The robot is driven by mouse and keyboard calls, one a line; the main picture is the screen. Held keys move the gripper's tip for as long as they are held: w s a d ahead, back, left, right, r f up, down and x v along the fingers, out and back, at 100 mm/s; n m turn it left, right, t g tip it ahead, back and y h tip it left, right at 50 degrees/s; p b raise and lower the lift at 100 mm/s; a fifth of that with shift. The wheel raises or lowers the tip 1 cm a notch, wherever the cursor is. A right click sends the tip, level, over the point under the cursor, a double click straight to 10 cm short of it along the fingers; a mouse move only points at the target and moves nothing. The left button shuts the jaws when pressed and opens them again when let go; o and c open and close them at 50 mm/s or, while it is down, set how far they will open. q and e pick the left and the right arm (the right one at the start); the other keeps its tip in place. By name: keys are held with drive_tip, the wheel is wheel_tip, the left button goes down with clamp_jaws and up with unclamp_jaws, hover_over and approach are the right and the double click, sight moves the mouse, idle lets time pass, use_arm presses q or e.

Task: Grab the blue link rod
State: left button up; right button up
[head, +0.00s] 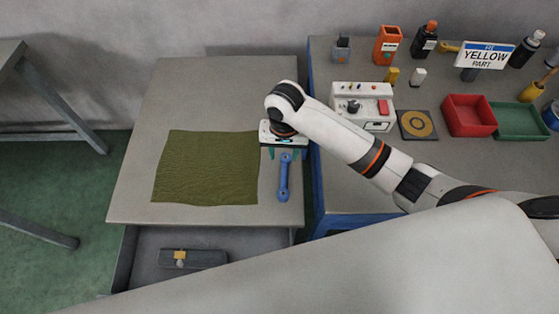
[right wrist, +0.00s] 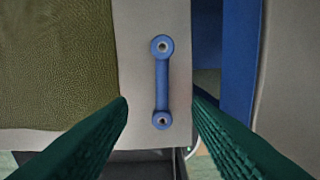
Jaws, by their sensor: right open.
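The blue link rod (head: 284,178) lies on the grey table top beside the olive cloth, near the table's right edge. In the right wrist view the rod (right wrist: 162,85) runs upright in the picture, with a ringed eye at each end. My right gripper (head: 284,152) is above the table by the rod's far end. Its two green fingers (right wrist: 160,105) are spread wide, one on each side of the rod, with clear gaps and nothing held. My left gripper is not in view.
The olive cloth (head: 206,168) lies flat on the grey table (head: 135,190). A blue-edged workbench (head: 350,195) stands close on the right, with a control box (head: 362,105), red bin (head: 468,115) and green bin (head: 520,121). An open drawer (head: 215,242) holds a dark case (head: 194,259).

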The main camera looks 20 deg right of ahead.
hover_over(284, 175)
wheel_tip(284, 175, down, 6)
drive_tip(key=shift+s+r+p, duration=0.1)
drive_tip(key=shift+s+p, duration=0.05)
drive_tip(key=shift+p, duration=0.15)
drive_tip(key=shift+f, duration=0.65)
wheel_tip(284, 175, down, 4)
drive_tip(key=shift+r+p, duration=0.2)
drive_tip(key=shift+p, duration=0.15)
drive_tip(key=shift+f, duration=0.5)
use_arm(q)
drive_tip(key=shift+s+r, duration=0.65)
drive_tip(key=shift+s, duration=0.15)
use_arm(e)
drive_tip(key=shift+c, duration=1.3)
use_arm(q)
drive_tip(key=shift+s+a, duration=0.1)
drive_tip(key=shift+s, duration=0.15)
use_arm(e)
clamp_jaws()
